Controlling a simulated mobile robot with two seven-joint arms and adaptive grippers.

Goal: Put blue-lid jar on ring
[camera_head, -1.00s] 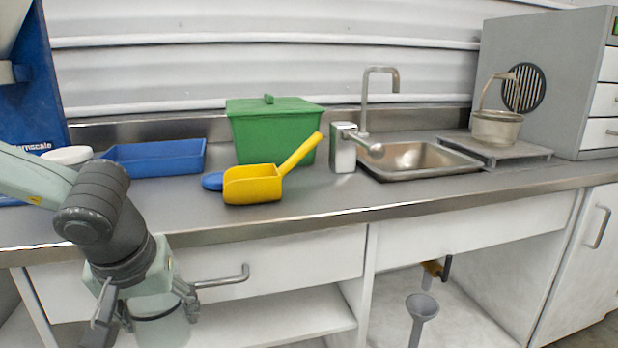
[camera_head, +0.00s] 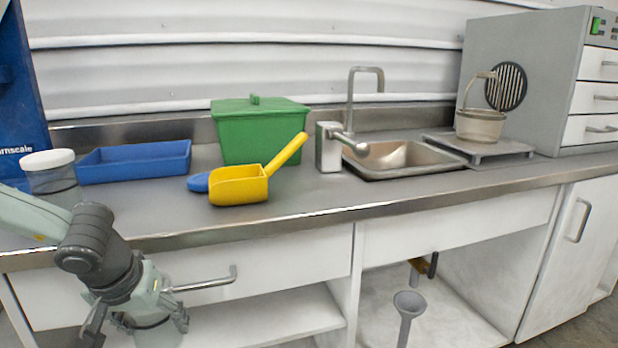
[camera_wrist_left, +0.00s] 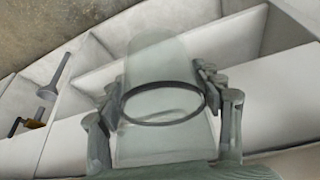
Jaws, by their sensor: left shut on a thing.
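My left gripper (camera_head: 148,318) hangs in front of the counter's front edge, below counter height. It is shut on a clear, pale jar (camera_wrist_left: 160,65) with a dark band, seen between the fingers in the left wrist view. I cannot make out a blue lid on this held jar. A flat blue disc (camera_head: 198,183) lies on the counter just left of the yellow scoop, partly hidden by it. I cannot tell whether it is a lid or the ring. No other ring is plain to see. My right gripper is not in view.
On the counter (camera_head: 330,199) stand a white-lidded jar (camera_head: 47,160), a blue tray (camera_head: 135,164), a yellow scoop (camera_head: 238,187), a green bin (camera_head: 262,135), a soap dispenser (camera_head: 328,150) and a sink (camera_head: 395,156).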

